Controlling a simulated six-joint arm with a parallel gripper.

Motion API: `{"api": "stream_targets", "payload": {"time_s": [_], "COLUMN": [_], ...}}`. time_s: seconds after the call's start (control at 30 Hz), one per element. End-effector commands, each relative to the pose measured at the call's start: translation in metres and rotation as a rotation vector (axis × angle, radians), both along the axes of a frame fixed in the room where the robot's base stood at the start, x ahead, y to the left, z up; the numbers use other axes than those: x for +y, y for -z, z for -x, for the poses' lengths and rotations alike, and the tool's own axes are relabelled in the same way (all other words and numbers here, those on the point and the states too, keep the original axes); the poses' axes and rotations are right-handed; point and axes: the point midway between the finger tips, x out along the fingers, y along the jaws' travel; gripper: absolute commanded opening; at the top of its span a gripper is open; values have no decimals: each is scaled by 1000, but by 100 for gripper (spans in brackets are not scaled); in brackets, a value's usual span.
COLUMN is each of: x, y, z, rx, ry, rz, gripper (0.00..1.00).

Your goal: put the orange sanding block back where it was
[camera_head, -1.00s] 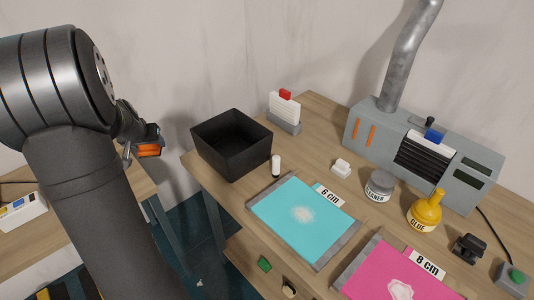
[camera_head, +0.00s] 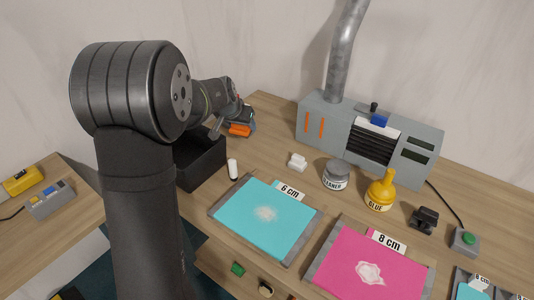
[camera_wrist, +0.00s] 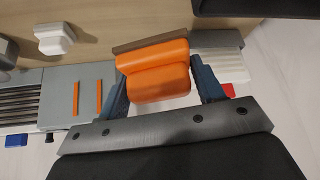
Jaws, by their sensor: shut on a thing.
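The orange sanding block (camera_head: 240,130) is held in my gripper (camera_head: 236,124), above the back left of the workbench, past the black bin. In the wrist view the block (camera_wrist: 155,70) sits between the two blue fingers of my gripper (camera_wrist: 162,84), with a brown layer along its far edge. Beyond it, a grey base with white ribbed sheets (camera_wrist: 218,64) and a red part (camera_wrist: 240,112) shows partly hidden. I cannot tell whether the block touches that base.
The black open bin (camera_head: 202,160) stands at the bench's left edge, partly behind my arm. A grey machine with a duct (camera_head: 370,140) stands at the back. A white block (camera_head: 298,162), cleaner jar (camera_head: 336,175), glue bottle (camera_head: 381,190) and cyan sheet (camera_head: 265,218) occupy the middle.

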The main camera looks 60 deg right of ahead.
Motion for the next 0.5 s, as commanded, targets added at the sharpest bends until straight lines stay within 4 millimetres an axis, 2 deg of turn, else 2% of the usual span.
{"api": "stream_targets", "payload": {"time_s": [0.03, 0.1, 0.3, 0.4, 0.5], "x": [-15, -31, -66, -74, -79], "y": [3, 6, 14, 16, 18], "z": [23, 51, 123, 145, 156], "rx": [0, 0, 0, -1, -1], "ry": [44, 98, 230, 271, 290], "rz": [-1, -1, 1, 1, 1], "gripper": [40, 40, 40, 40, 40]}}
